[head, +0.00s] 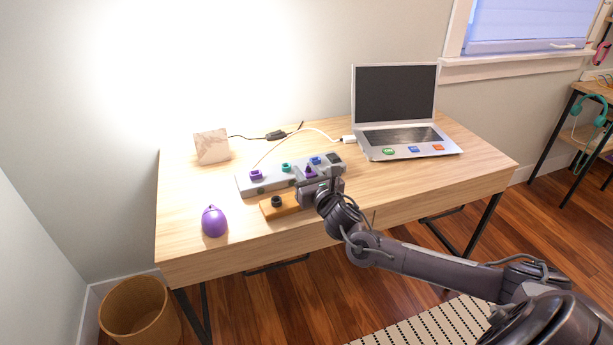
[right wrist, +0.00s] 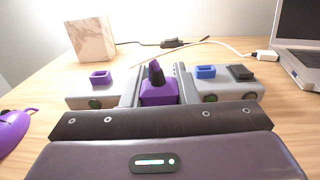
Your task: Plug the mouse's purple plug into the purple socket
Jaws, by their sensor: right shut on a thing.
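My right gripper (head: 314,179) is shut on the purple plug (right wrist: 158,93), which sits between its two fingers in the right wrist view. The plug has a dark stub on top and also shows in the head view (head: 309,173). A grey hub (head: 270,185) lies beyond the gripper. Its purple socket (head: 256,175) is at the left end, left of the held plug, and shows in the right wrist view (right wrist: 101,77). The purple mouse (head: 214,222) rests at the desk's front left. My left gripper is out of view.
The hub also has teal (head: 286,167), blue (head: 315,160) and black (head: 334,158) sockets. A wooden block (head: 273,208) with a dark round fitting is left of the gripper. A laptop (head: 395,110) stands behind right, a small pale block (head: 212,147) behind left.

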